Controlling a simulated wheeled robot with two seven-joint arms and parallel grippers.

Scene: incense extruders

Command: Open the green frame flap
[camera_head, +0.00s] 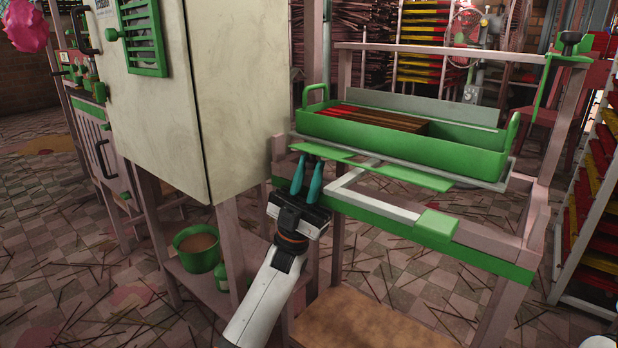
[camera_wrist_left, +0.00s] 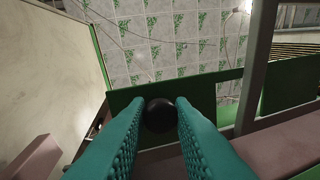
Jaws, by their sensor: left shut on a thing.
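The green frame flap (camera_head: 385,169) shows in the head view as a long narrow green strip in front of the green tray, above the pink frame. My left gripper (camera_head: 309,165) is at the flap's left end, its teal fingers pointing up and away. In the left wrist view, the fingers (camera_wrist_left: 160,103) are shut on a round black knob (camera_wrist_left: 160,116), with a green panel (camera_wrist_left: 205,92) behind it. The knob is mostly hidden by the fingers in the head view. My right gripper is not in view.
A green tray (camera_head: 480,155) with red and brown sticks stands behind the flap. A light bar with a green block (camera_head: 437,224) lies in front. A large cream cabinet (camera_head: 240,90) is close on the left. A green pot (camera_head: 197,247) sits on the low shelf.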

